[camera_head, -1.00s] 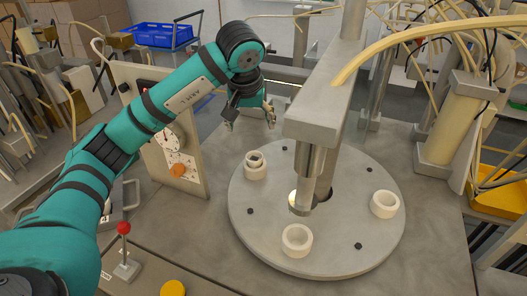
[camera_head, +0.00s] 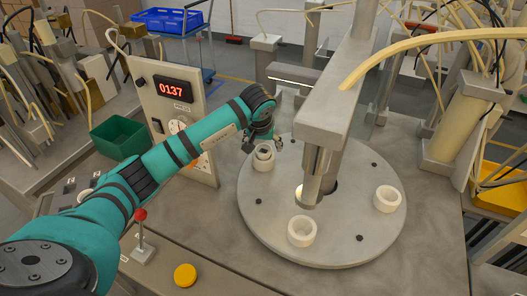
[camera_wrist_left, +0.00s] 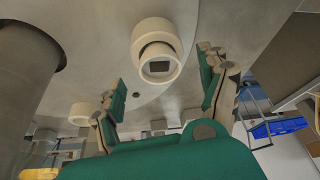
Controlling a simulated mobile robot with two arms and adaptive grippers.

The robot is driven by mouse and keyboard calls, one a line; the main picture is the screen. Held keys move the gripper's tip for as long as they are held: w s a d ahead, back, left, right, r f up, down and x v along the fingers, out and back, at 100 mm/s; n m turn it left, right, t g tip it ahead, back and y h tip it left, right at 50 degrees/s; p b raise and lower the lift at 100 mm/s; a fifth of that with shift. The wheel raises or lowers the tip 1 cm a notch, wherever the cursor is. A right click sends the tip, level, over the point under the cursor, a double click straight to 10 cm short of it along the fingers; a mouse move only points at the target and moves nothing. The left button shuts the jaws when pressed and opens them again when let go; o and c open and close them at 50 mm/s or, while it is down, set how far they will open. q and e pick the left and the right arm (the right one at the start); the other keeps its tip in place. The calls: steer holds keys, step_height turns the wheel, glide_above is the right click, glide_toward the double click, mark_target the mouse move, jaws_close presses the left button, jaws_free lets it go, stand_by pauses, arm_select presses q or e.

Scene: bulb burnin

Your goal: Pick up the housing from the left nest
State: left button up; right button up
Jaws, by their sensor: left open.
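The housing (camera_head: 264,153) is a pale cup inside this nest. In the left wrist view the housing (camera_wrist_left: 160,67) shows a dark square opening, with the white nest (camera_wrist_left: 150,27) around it. My left gripper (camera_head: 263,146) is open at the nest, its fingers to either side of the housing. The left wrist view also shows the open gripper (camera_wrist_left: 157,75) with nothing held. Whether a finger touches the housing cannot be told. My right gripper is not in view.
Two more white nests, front (camera_head: 301,232) and right (camera_head: 388,199), stand on the round plate (camera_head: 345,240) and look empty. A grey press column (camera_head: 318,165) stands over the plate's middle. A panel (camera_head: 178,105) reading 0137 and a red-knobbed lever (camera_head: 141,215) stand at left.

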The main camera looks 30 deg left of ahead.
mark_target(263, 152)
arm_select(q)
steer(key=shift+x, duration=1.2)
steer(key=c, duration=1.1)
steer(key=shift+r, duration=0.15)
